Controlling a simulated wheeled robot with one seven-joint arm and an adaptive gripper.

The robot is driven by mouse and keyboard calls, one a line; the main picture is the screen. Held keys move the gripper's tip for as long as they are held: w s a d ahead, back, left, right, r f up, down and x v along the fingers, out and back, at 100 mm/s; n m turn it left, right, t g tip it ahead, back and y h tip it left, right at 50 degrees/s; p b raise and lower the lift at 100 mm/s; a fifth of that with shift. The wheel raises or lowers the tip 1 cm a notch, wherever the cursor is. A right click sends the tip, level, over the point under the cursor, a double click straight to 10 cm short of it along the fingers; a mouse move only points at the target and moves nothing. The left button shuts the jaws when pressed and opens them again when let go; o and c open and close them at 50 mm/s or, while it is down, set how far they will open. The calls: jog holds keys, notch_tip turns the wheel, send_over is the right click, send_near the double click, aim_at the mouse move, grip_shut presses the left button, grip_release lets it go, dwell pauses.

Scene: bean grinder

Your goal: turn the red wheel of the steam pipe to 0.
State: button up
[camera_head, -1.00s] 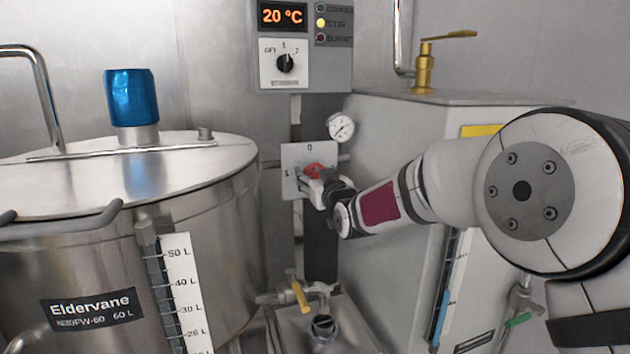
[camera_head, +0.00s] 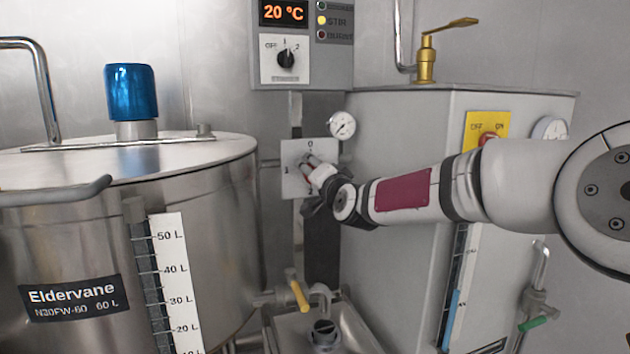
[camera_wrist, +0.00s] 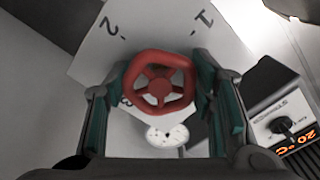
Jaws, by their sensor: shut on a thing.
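The red wheel (camera_wrist: 160,86) sits on a pale square dial plate (camera_head: 292,184) on the steam pipe. In the wrist view it lies between the two fingers, which press on its rim from both sides. My gripper (camera_head: 313,168) is shut on the wheel and is tilted in the head view, hiding most of it. The plate shows a 0 at the top and a 1 at the left in the head view. In the wrist view the 1 and 2 marks show, and another mark is partly covered by the wheel. I cannot tell which number the wheel points to.
A round gauge (camera_head: 341,125) is just right of the plate. A control box (camera_head: 292,75) reading 20 °C hangs above. A large steel kettle (camera_head: 205,240) stands close on the left, a grey cabinet (camera_head: 400,130) on the right. A sink (camera_head: 350,325) is below.

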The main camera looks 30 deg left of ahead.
jog(key=m+b, duration=0.2)
jog(key=m, duration=0.3)
jog(key=shift+b, duration=0.35)
dwell(0.4)
jog(key=o, duration=1.2)
jog(key=v, duration=1.2)
